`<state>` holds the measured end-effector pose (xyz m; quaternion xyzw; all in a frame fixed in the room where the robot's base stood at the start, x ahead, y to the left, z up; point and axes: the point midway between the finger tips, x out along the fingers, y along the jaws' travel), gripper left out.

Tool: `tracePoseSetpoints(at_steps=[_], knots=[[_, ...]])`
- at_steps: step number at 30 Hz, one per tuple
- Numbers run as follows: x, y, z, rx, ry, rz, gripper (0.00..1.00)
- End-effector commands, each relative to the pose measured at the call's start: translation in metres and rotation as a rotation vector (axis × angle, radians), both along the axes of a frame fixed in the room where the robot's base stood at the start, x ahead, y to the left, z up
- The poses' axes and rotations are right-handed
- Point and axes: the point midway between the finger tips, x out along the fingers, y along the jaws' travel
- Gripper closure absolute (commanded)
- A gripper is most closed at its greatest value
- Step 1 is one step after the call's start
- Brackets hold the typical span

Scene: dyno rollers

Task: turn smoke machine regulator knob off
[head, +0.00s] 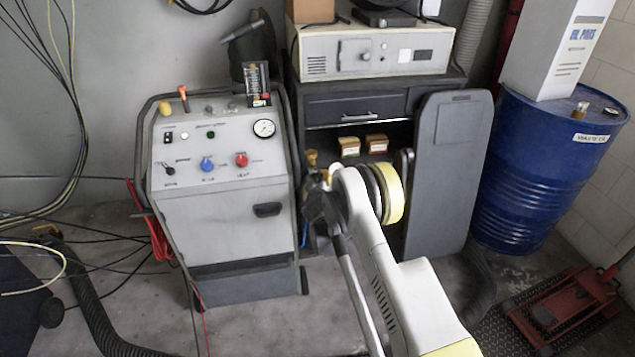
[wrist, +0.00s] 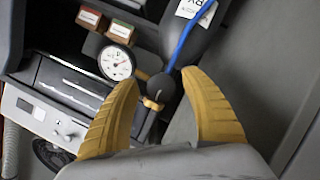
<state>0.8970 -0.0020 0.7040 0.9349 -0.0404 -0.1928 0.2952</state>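My gripper (wrist: 160,80) is open in the wrist view, with a yellow finger on each side. Between the fingers are a round dark knob (wrist: 161,88) and a small brass fitting (wrist: 152,104), beside a white dial gauge (wrist: 116,63). A blue hose (wrist: 186,38) runs up from there. The fingers look apart from the knob; depth is hard to judge. In the head view my gripper (head: 318,198) is between the grey wheeled machine and the dark cabinet, mostly hidden by my arm. The grey machine (head: 222,228) carries a blue knob (head: 207,164), a red knob (head: 241,159) and a gauge (head: 264,128).
The dark cabinet (head: 355,107) holds small boxes (head: 350,146) and bears a light grey unit (head: 376,50). A dark panel (head: 449,175) stands at its right. A blue drum (head: 545,165) and red jack (head: 565,310) are farther right. Hoses and cables lie at left.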

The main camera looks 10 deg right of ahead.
Motion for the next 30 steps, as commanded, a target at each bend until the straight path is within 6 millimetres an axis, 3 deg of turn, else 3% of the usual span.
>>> tracePoseSetpoints(at_steps=[11, 14, 24, 30], knots=[[-0.005, 0.001, 0.001, 0.001, 0.000, 0.000, 0.43], [-0.017, 0.004, 0.006, 0.000, 0.001, 0.001, 0.43], [-0.085, 0.018, 0.031, 0.000, 0.001, 0.001, 0.43], [-0.107, 0.022, 0.039, 0.000, 0.000, 0.000, 0.43]])
